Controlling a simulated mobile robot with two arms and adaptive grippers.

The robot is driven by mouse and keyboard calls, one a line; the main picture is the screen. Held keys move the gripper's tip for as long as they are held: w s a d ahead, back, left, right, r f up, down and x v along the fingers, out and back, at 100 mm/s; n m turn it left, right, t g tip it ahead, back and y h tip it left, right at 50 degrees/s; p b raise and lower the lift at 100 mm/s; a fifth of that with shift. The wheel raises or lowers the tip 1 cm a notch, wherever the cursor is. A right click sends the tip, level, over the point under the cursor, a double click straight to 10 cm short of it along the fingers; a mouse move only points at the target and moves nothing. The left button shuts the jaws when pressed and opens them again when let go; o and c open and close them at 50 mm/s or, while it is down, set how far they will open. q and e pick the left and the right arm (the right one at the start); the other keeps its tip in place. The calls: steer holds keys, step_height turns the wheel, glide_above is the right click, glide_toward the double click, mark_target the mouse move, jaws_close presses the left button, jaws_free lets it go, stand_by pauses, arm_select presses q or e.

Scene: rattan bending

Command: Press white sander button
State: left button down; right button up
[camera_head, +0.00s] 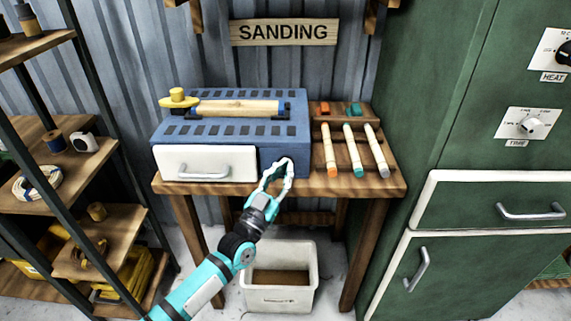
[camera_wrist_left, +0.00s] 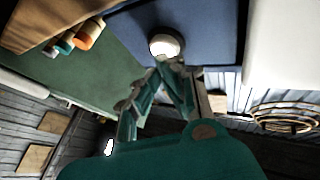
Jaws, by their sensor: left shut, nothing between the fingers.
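The blue sander (camera_head: 226,136) stands on a wooden workbench under the SANDING sign. Its white button (camera_wrist_left: 165,44) shows in the left wrist view as a round knob on a blue face. In the head view I cannot clearly separate the button from my fingertips. My left gripper (camera_head: 286,163) is shut and empty at the right part of the sander's front. In the left wrist view the left gripper's fingertips (camera_wrist_left: 172,66) meet just below the button, touching it or very close; I cannot tell which. My right gripper is not in view.
A white drawer (camera_head: 208,163) fills the sander's front left. Three colour-tipped sticks (camera_head: 353,150) lie on the bench to the right. A white bin (camera_head: 279,290) stands below. A green cabinet (camera_head: 455,150) is at the right, a shelf rack (camera_head: 60,170) at the left.

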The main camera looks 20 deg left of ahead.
arm_select(q)
steer(key=s+d+p, duration=0.1)
steer(key=s+p, duration=0.2)
steer(key=s, duration=0.2)
steer(key=shift+s+d+p, duration=0.3)
steer(key=shift+s, duration=0.1)
stand_by(0.4)
